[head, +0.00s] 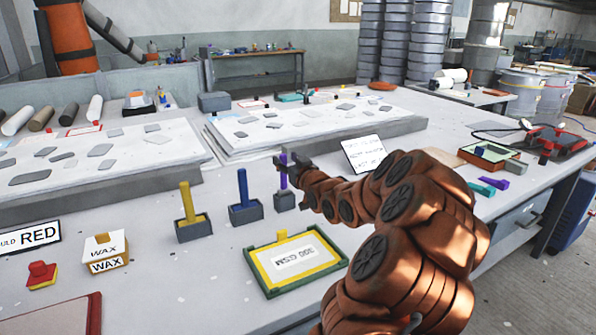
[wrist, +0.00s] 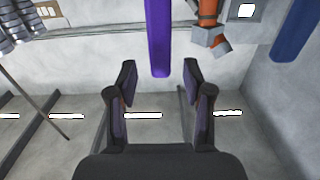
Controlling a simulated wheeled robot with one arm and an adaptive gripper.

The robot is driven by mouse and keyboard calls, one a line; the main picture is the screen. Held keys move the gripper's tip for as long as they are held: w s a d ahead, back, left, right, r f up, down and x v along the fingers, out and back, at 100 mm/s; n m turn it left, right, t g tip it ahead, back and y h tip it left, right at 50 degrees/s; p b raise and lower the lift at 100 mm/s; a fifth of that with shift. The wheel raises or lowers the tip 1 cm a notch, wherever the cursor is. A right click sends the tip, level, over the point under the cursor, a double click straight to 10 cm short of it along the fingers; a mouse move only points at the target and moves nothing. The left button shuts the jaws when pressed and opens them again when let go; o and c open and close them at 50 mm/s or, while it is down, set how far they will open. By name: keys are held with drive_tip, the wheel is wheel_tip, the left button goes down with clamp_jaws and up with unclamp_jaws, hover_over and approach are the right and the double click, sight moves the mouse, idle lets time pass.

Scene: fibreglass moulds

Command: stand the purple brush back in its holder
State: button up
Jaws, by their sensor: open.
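The purple brush (head: 283,177) stands upright over a small grey holder (head: 284,203), its lower end appearing to sit inside it. My gripper (head: 285,162) is open near the brush's upper part. In the wrist view, which looks upside down, the purple brush (wrist: 158,35) lines up with the gap between my fingers (wrist: 158,75). Its free end lies around the fingertips, and no finger clearly touches it. My fingers hide part of the brush in the head view.
A blue brush (head: 243,188) and a yellow brush (head: 187,200) stand in holders to the left. A green and yellow framed tray (head: 262,277) lies in front. A white sign (head: 364,154) stands behind my arm. A wax box (head: 106,252) is at the front left.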

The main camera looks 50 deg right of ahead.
drive_tip(key=v, duration=1)
drive_tip(key=shift+s+a, duration=0.2)
drive_tip(key=shift+s, duration=0.15)
idle(0.4)
